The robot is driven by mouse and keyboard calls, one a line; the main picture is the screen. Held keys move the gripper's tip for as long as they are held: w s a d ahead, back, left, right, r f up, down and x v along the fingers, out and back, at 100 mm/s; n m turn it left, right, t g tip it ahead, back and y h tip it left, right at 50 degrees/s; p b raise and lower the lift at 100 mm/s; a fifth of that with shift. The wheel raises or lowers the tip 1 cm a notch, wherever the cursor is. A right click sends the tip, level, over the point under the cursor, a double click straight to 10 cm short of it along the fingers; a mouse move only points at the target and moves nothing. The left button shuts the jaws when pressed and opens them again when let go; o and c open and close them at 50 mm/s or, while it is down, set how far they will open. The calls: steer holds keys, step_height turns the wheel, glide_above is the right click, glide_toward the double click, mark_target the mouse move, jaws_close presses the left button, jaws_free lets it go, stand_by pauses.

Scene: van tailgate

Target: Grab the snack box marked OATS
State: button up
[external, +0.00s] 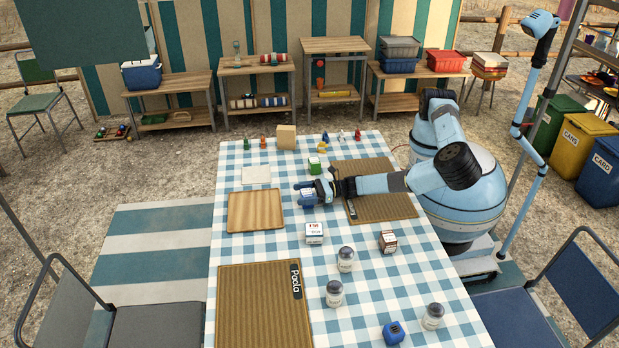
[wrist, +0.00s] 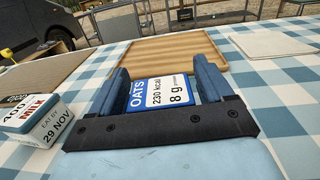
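The OATS snack box (wrist: 162,92), white with a blue OATS band, sits between my fingers in the wrist view. My gripper (wrist: 163,82) has one blue finger on each side of it, with no clear gap, and looks shut on it. In the external view my gripper (external: 306,193) reaches left, low over the checked table, and its fingers largely hide the box. A MILK box (wrist: 38,122) with a blue band stands just left of my gripper in the wrist view.
A white box (external: 314,233), a brown box (external: 388,241), jars (external: 345,260) and a green box (external: 314,165) stand around. The ribbed mat (external: 264,306) has free room.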

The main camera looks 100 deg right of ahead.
steer(key=c, duration=0.9)
steer(key=shift+r, duration=0.1)
